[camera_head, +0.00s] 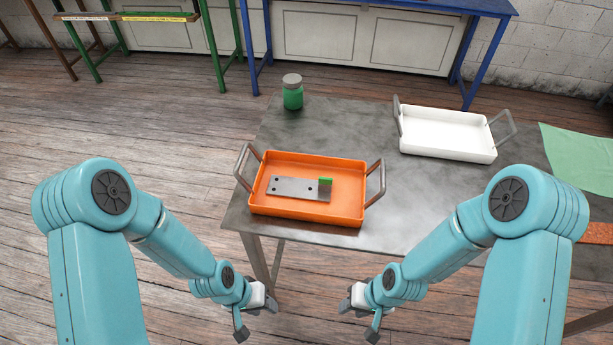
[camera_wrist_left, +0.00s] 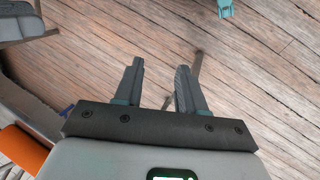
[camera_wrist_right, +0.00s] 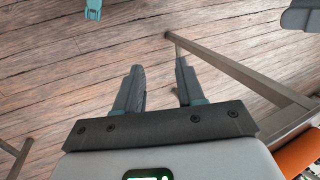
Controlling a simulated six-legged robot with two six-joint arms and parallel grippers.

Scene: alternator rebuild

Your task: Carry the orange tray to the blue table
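The orange tray (camera_head: 307,210) rests on a grey metal table, near its left front edge. It has a grey handle at each end and holds a grey metal plate (camera_head: 296,188) with holes and a small green block (camera_head: 325,182). The blue table (camera_head: 420,5) stands at the back against the wall. My left gripper (camera_head: 256,319) is open and empty, below and in front of the tray; its parted fingers show in the left wrist view (camera_wrist_left: 156,85). My right gripper (camera_head: 359,316) is open and empty, also in front of the table; its parted fingers show in the right wrist view (camera_wrist_right: 158,88).
A white tray (camera_head: 448,133) with handles and a green jar (camera_head: 292,93) with a grey lid stand on the grey table (camera_head: 345,120). A green cloth (camera_head: 580,165) lies at right. The wooden floor at left is clear.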

